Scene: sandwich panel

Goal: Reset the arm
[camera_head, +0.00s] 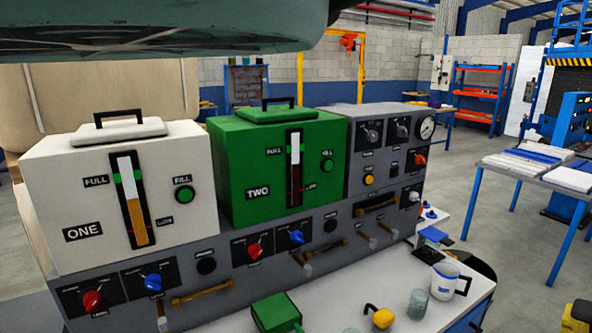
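My gripper is not in the head view. A dark green-grey shape, which may be part of my own body, covers the top left and hides what is behind it. The sandwich panel is a grey machine (330,240) with knobs and levers along its front. It carries a white box (75,205) labelled ONE and a green box (235,165) labelled TWO, each with a lid and level gauge. A grey control block (360,180) with a round dial stands at its right end.
A white counter (385,275) runs along the machine's front. On it are a green container (276,313), a yellow item (382,318), a glass (417,303) and a white jug (445,281). A blue-legged table (545,185) stands right, with open floor between.

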